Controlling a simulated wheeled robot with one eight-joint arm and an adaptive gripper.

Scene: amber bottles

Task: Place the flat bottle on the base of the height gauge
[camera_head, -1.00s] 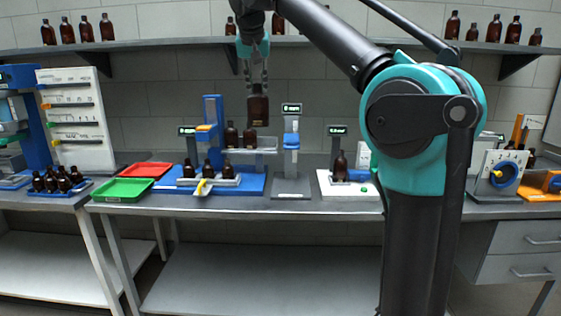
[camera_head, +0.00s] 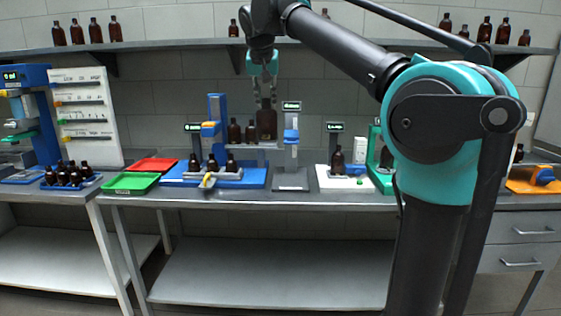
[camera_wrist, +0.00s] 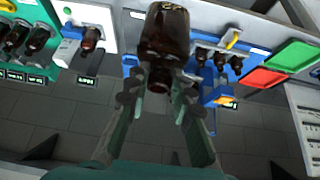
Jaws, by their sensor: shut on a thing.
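The flat bottle (camera_head: 266,124), dark amber glass, hangs upright by its neck from my gripper (camera_head: 264,98), which is shut on it. In the wrist view the bottle (camera_wrist: 165,35) shows between the fingers of my gripper (camera_wrist: 160,82). The height gauge (camera_head: 291,150) is a grey column with a blue slider and a display on top. Its flat grey base (camera_head: 291,184) looks bare. In the head view the bottle is left of the column and well above base height. Its distance in depth from the gauge is hard to tell. In the wrist view the bottle hides much of that area.
A blue fixture (camera_head: 213,178) with several small bottles stands left of the gauge. A white scale (camera_head: 342,184) with one bottle stands right, beside a green device (camera_head: 380,165). A green tray (camera_head: 130,182) and a red tray (camera_head: 154,165) lie left. A shelf (camera_head: 180,46) runs above.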

